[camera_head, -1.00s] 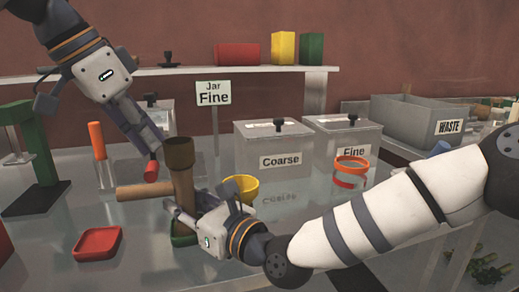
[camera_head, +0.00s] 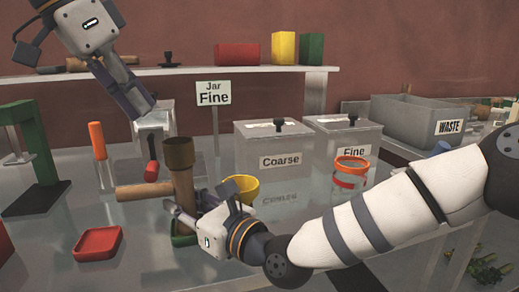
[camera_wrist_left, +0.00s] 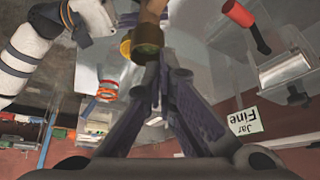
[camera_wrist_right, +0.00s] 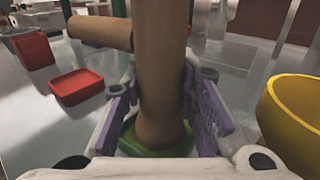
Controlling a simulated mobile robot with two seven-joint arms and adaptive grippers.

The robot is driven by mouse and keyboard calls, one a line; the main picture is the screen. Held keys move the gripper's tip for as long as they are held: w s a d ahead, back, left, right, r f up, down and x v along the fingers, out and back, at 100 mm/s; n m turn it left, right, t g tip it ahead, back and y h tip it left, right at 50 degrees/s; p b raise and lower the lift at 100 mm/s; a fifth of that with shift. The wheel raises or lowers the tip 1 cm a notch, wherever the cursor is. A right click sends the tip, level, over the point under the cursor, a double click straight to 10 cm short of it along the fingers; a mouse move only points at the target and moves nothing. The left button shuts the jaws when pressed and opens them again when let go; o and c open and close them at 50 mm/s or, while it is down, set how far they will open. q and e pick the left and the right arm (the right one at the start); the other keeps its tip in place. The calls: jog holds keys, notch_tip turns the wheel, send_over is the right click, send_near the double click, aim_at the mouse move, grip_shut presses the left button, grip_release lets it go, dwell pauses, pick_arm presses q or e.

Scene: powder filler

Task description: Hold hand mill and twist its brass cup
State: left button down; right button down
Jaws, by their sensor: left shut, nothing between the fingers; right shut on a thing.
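The hand mill (camera_head: 183,188) stands upright at centre left, a brown wooden body with a side handle (camera_head: 143,191) pointing left. Its dark brass cup (camera_head: 179,151) sits on top and also shows in the left wrist view (camera_wrist_left: 147,49). The mill's foot is at a green ring (camera_wrist_right: 156,143). My right gripper (camera_wrist_right: 165,105) is shut around the lower body, fingers on both sides. My left gripper (camera_head: 146,108) is shut and empty, above and left of the cup, apart from it.
A yellow bowl (camera_head: 242,187) stands close right of the mill. A red tray (camera_head: 98,243) lies at front left. Behind are an orange-handled tool (camera_head: 97,140), a Jar Fine sign (camera_head: 213,93), Coarse (camera_head: 272,146) and Fine boxes (camera_head: 344,133), and an orange-rimmed jar (camera_head: 350,172).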

aim_at(171, 162)
pick_arm(q)
jog(key=shift+r, duration=0.15)
notch_tip(171, 162, down, 6)
jog(key=s+d, duration=0.2)
jog(key=shift+d, duration=0.35)
dwell(0.3)
jog(key=shift+w, duration=0.15)
dwell(0.6)
